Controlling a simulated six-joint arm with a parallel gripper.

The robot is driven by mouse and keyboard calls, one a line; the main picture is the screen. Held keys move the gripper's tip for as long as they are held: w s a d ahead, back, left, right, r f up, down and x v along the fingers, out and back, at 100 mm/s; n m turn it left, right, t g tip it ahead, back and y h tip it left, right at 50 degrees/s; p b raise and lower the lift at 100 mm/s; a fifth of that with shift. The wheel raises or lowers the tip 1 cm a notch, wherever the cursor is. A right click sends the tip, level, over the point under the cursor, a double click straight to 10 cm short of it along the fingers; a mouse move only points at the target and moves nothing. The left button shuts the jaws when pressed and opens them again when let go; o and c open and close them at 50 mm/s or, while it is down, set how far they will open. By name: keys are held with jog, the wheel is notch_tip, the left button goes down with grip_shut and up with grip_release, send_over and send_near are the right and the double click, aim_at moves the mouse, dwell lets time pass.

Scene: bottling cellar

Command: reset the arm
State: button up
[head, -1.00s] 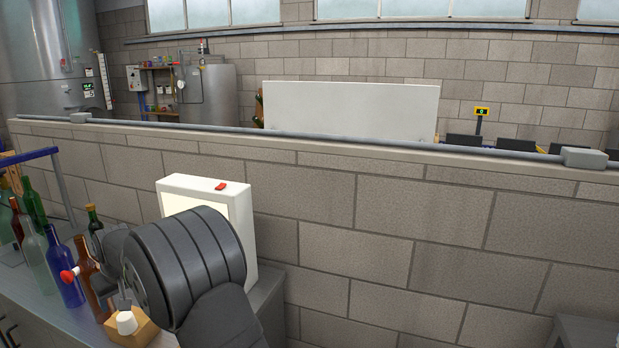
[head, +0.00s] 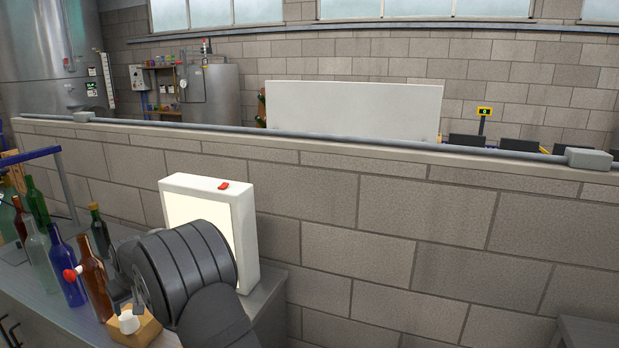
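My arm's dark grey wrist (head: 185,268) is in the lower left of the head view, in front of a white light box. My gripper (head: 126,292) is partly hidden behind the wrist. Small grey finger parts show at its left, above a wooden block (head: 146,332) with a white cup-like piece (head: 128,322) on it. I cannot see whether the fingers are apart or closed, and nothing held is visible.
Bottles stand on the grey bench (head: 28,293) left of my gripper, including a brown one (head: 94,280), a blue one (head: 66,268) and a green one (head: 99,232). The white light box (head: 246,235) stands behind my wrist. A block wall (head: 400,235) closes off the back.

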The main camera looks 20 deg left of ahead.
jog(key=w+d+r, duration=0.5)
jog(key=d, duration=0.2)
notch_tip(320, 180, up, 18)
jog(key=w+d+m+t, duration=0.1)
jog(key=w+d+m, duration=0.1)
jog(key=w+d, duration=0.8)
jog(key=w, duration=0.2)
jog(key=shift+w+d+m+h, duration=0.15)
jog(key=shift+w+m+h, duration=0.15)
jog(key=shift+w, duration=0.1)
jog(key=shift+r, duration=0.1)
